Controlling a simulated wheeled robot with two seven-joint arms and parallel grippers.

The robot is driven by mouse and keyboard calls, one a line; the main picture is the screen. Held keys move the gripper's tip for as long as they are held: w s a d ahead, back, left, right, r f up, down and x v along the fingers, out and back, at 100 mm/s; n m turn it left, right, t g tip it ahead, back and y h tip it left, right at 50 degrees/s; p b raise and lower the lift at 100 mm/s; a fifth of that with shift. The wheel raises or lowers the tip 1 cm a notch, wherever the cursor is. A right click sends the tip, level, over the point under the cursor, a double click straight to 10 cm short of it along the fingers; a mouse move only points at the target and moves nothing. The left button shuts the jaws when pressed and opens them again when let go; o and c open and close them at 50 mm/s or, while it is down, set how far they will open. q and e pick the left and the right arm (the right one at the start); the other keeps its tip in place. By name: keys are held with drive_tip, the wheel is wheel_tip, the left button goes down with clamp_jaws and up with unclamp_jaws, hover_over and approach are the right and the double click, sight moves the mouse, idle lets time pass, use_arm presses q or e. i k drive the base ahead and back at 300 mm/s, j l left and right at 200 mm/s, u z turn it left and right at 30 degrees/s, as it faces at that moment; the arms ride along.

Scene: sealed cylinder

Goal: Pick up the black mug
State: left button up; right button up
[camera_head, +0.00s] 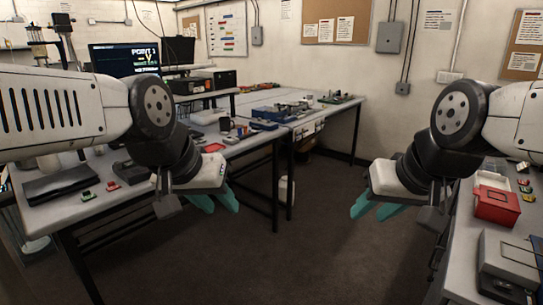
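I cannot make out a black mug for certain in the head view. A small dark object (225,124) stands among small items on the left workbench, too small to identify. My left gripper (222,209) hangs over the floor just off that bench's front edge, its two teal fingers apart with nothing between them. My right gripper (368,216) hangs over the floor left of the right bench, its teal fingers also apart and empty. My arms hide parts of both benches.
The left workbench (110,205) holds a black case (60,184) and small items. A monitor (125,60) stands behind. The right bench (462,235) holds a red box (497,207) and a grey device (508,258). The dark floor (290,260) between is clear.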

sight(225, 122)
drive_tip(key=i, duration=0.65)
drive_tip(key=i+j+z, duration=0.1)
drive_tip(key=i, duration=0.5)
drive_tip(key=i+j+z, duration=0.1)
drive_tip(key=i, duration=1.35)
drive_tip(key=i+u, duration=0.25)
drive_tip(key=u, duration=0.2)
drive_tip(key=i+l+u, duration=0.2)
drive_tip(key=u, duration=0.3)
drive_tip(key=i+u, duration=0.15)
drive_tip(key=u, duration=0.25)
drive_tip(key=i+u, duration=0.2)
drive_tip(key=u, duration=0.2)
drive_tip(key=i+l+u, duration=0.1)
drive_tip(key=u, duration=0.3)
drive_tip(key=i+l+u, duration=0.15)
drive_tip(key=u, duration=0.25)
drive_tip(key=l, duration=0.1)
